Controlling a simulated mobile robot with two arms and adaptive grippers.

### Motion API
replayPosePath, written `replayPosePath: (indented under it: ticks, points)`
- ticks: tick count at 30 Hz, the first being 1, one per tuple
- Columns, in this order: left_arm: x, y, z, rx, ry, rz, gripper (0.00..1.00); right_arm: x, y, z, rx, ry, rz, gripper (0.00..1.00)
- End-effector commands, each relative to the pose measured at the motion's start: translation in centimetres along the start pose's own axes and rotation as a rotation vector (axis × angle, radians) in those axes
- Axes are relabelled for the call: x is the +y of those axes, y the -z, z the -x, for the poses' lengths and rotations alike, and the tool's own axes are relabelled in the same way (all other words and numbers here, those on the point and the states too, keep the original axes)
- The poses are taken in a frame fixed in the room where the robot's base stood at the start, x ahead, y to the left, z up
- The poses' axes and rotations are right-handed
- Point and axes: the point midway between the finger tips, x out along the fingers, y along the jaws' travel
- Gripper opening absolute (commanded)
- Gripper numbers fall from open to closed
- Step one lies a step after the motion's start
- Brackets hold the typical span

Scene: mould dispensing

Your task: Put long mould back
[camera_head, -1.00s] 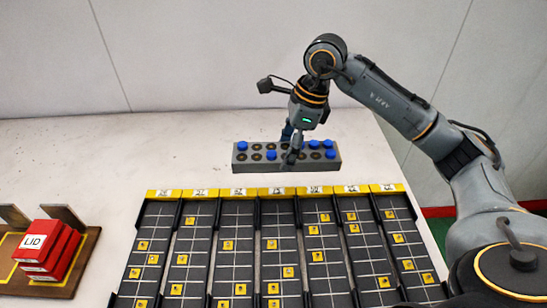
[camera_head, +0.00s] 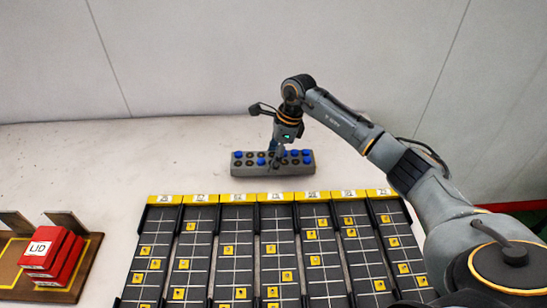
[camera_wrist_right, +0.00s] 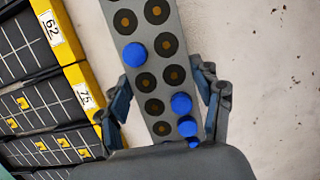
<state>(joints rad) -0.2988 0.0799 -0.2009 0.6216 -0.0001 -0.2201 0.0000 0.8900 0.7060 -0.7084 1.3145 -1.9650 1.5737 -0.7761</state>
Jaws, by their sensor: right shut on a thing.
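The long mould is a grey block (camera_head: 245,169) with two rows of round holes, several holding blue pegs. It lies crosswise at the back of the pale table, behind the black racks. My right gripper (camera_head: 274,160) is over its middle, pointing down. In the right wrist view the fingers (camera_wrist_right: 163,104) stand on either side of the mould (camera_wrist_right: 165,40) and are shut on it. Whether its underside touches the table cannot be told. My left gripper is not in view.
Red boxes marked LID (camera_head: 45,252) stand on a wooden tray (camera_head: 85,270) at the left. The table (camera_head: 80,165) is clear left of the mould. A wall rises behind.

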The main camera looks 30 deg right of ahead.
Motion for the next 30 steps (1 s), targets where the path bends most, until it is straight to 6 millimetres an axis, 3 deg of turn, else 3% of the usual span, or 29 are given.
replayPosePath:
  ticks: [14, 15, 17, 30]
  points:
    - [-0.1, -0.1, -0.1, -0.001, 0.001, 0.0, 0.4, -0.1, 0.3, -1.4, -0.004, 0.005, 0.001, 0.08]
    - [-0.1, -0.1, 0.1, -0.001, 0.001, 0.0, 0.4, -0.1, 0.4, -1.4, -0.001, 0.003, 0.0, 0.74]
    - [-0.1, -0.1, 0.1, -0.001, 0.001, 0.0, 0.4, -0.1, 0.4, -1.4, -0.001, 0.002, 0.0, 0.86]
    - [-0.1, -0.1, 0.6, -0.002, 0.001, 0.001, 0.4, 0.0, 0.2, -0.8, -0.002, 0.002, 0.0, 0.88]
